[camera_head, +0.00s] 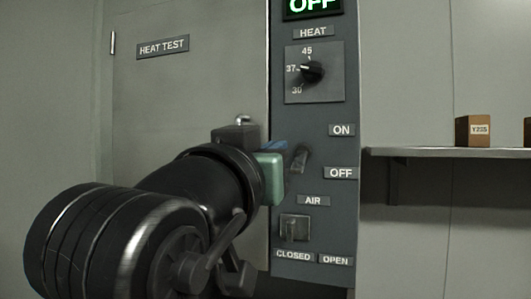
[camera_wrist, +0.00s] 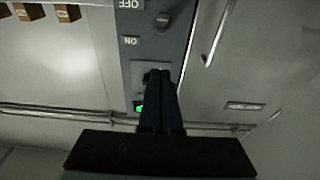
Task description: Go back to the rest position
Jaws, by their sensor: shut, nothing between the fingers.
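My gripper (camera_head: 278,146) is at the left side of the dark control panel (camera_head: 345,100) in the head view, with its blue fingers seen almost end-on. In the wrist view my gripper (camera_wrist: 160,80) shows its two dark fingers together, with nothing between them. The fingertips overlap the heat dial (camera_wrist: 150,72) there; I cannot tell the gap to the panel. My arm fills the lower left of the head view.
The heat dial (camera_head: 311,71) sits below a green OFF display (camera_head: 312,6). The ON/OFF switch (camera_head: 299,159) is close right of my fingers. The air switch (camera_head: 295,228) is below. A shelf (camera_head: 430,152) with a brown box (camera_head: 473,131) juts out at right.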

